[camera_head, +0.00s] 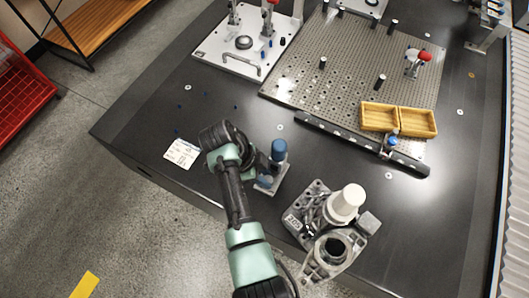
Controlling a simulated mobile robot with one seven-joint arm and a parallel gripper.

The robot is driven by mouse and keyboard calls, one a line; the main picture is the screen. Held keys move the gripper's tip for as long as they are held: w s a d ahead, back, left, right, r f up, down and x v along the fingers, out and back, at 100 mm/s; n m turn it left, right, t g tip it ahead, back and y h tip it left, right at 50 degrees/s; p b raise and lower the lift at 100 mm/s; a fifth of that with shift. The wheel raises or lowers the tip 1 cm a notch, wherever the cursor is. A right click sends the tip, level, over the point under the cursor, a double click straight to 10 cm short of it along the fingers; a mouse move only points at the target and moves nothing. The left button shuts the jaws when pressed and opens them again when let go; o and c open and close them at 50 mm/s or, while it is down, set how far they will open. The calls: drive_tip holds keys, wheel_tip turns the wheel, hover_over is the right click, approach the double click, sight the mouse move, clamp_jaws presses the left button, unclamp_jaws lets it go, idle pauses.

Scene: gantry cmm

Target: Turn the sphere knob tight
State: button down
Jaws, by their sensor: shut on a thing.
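My gripper (262,168) is at the left side of a small grey stand (268,185) with a blue rounded top (279,150). The stand is upright near the front edge of the dark table. My gripper is shut at the stand's side, on what appears to be the sphere knob. The fingertips and the knob are mostly hidden by my wrist and the stand, so the knob's turn angle cannot be seen.
A grey metal casting (325,250) with a white cylinder (347,202) stands close on the right. A white label card (182,153) lies to the left. Behind are a perforated plate (330,75), two yellow trays (417,123) and a dark rail (350,140). Bare table lies between.

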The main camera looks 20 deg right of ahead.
drive_tip(key=c, duration=0.9)
unclamp_jaws()
drive_tip(key=shift+r, duration=0.1)
drive_tip(key=v, duration=1.2)
drive_tip(key=shift+r+p, duration=0.35)
drive_tip(key=shift+w+a, duration=0.1)
drive_tip(key=shift+w, duration=0.05)
